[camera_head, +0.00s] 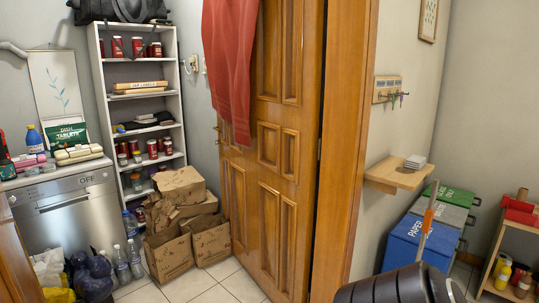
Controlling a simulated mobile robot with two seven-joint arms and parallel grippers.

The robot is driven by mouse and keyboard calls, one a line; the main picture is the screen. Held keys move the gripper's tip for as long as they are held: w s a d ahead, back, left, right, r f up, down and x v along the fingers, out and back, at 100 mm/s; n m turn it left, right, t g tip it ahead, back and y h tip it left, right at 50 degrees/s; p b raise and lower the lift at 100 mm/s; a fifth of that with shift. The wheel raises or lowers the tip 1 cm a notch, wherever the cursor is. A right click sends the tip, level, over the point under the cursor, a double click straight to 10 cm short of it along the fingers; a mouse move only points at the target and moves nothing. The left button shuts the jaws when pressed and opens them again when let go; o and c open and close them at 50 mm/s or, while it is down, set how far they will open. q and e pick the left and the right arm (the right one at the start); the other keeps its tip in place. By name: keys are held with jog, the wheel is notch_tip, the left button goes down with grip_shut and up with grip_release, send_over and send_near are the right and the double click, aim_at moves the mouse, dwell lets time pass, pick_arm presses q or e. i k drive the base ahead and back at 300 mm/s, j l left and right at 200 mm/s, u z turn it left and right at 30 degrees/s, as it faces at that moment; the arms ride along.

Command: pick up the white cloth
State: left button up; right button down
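I cannot make out a plainly white cloth. Pale cream folded cloths or towels (78,154) lie stacked on top of the dishwasher at the left. A white, crumpled plastic-looking bag (48,268) sits on the floor at the lower left; I cannot tell whether any of it is cloth. A red cloth (230,60) hangs over the top of the wooden door. Neither of my grippers is in view.
Open cardboard and paper bags (170,250) stand on the tiled floor before the white shelf (100,80). Water bottles (122,265) stand beside them. The wooden door (265,190) stands mid-view. Blue, grey and green bins (415,243) and a black ribbed object (395,288) are at the right.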

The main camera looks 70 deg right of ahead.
aim_at(415, 163)
jog(key=z, duration=3.15)
jog(key=i+l+u, duration=0.1)
jog(key=i+l, duration=0.2)
jog(key=i+l+u, duration=0.1)
jog(key=i+l, duration=0.5)
jog(key=l, duration=0.15)
jog(key=i+l+u, duration=0.25)
jog(key=i+l, duration=0.25)
jog(key=l, duration=0.3)
jog(key=i+l+u, duration=0.1)
jog(key=i+l, duration=0.15)
jog(key=l, duration=0.15)
jog(key=i+l+u, duration=0.1)
jog(key=i+l, duration=0.15)
jog(key=l, duration=0.2)
